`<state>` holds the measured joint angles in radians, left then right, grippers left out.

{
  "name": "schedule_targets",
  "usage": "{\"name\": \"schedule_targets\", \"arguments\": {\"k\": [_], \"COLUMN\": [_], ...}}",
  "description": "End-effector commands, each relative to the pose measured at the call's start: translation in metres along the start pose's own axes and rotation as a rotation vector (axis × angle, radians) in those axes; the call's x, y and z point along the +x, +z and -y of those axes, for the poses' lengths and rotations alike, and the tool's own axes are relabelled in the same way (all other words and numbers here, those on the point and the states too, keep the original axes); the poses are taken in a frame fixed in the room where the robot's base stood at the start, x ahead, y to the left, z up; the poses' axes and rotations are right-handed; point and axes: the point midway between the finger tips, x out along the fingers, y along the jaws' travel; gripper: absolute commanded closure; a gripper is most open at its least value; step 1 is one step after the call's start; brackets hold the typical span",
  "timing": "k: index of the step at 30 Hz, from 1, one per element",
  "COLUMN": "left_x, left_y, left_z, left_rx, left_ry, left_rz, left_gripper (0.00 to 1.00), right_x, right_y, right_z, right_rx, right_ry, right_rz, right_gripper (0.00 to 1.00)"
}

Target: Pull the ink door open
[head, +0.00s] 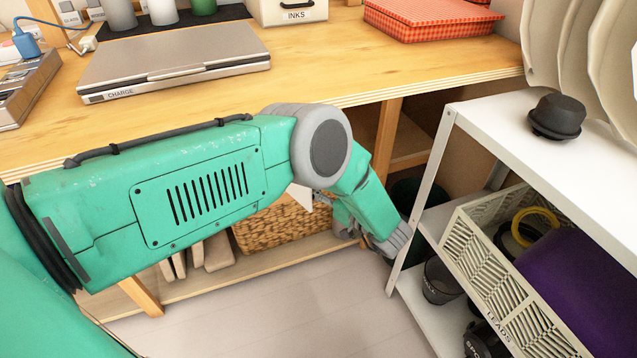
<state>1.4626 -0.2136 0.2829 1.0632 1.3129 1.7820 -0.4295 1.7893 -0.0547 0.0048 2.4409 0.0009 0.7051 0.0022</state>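A cream box front labelled INKS (290,14) with a dark handle stands at the back of the wooden bench, at the top edge of the head view. Its upper part is cut off. The visible front looks shut. My green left arm comes in from the left, crosses in front of the bench edge and bends down toward the gap by the white shelf. My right gripper is not in view.
A closed laptop labelled CHARGE (175,60) lies on the bench, left of the INKS box. A red checked box (430,18) is to the right. A white shelf (500,120) with a black knob-like item (557,115) and a cream crate (475,245) stands at right.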

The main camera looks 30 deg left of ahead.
Motion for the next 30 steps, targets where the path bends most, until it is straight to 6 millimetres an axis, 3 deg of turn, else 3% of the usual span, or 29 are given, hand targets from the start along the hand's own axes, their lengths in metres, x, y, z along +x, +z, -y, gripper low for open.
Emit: {"name": "schedule_targets", "arguments": {"k": [6,10,21,30], "left_x": [0.002,-0.008,-0.084,-0.118], "left_y": [-0.002,-0.001,0.0,0.001], "left_z": [0.001,0.001,-0.001,-0.002], "left_rx": [-0.002,-0.002,-0.001,0.0], "left_ry": [-0.005,-0.004,-0.001,-0.002], "left_rz": [-0.004,-0.004,-0.003,-0.003], "left_gripper": [0.82,0.82,0.82,0.82], "right_x": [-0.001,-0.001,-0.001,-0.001], "right_y": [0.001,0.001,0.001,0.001], "right_z": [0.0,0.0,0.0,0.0], "right_rx": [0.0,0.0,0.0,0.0], "right_ry": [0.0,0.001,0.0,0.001], "right_rz": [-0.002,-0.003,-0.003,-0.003], "right_gripper": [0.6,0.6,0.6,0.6]}}
